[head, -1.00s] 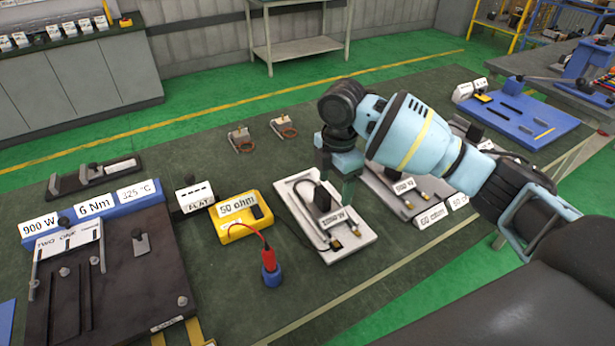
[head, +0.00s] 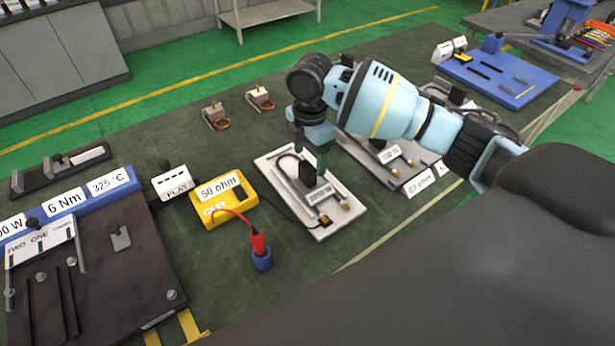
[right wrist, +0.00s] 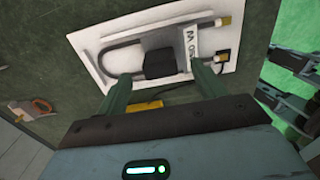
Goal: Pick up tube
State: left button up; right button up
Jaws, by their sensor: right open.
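The bent dark tube (head: 282,166) lies on a white board (head: 318,233) near the middle of the head view, with a black block (head: 308,173) and a white label at its middle. In the right wrist view the tube (right wrist: 122,45) curves left of the black block (right wrist: 160,64), and gold-coloured ends show at the right. My right gripper (head: 317,160) points down over the board. In the wrist view its two fingers (right wrist: 162,86) are apart, one each side of the block's near edge, with nothing held. Whether they touch the block is unclear. My left gripper is not in view.
Left of the board are a yellow 50 ohm meter (head: 222,200) and a red-and-blue probe (head: 261,250). A second board (head: 400,165) lies under my right arm. Two small clamps (head: 215,115) (head: 260,98) lie behind.

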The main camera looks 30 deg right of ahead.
aim_at(307, 166)
jog(key=f, duration=0.3)
jog(key=shift+a+f, duration=0.25)
jog(key=shift+f, duration=0.5)
jog(key=shift+c, duration=0.9)
jog(key=c, duration=1)
jog(key=shift+c, duration=0.2)
jog(key=shift+r, duration=0.15)
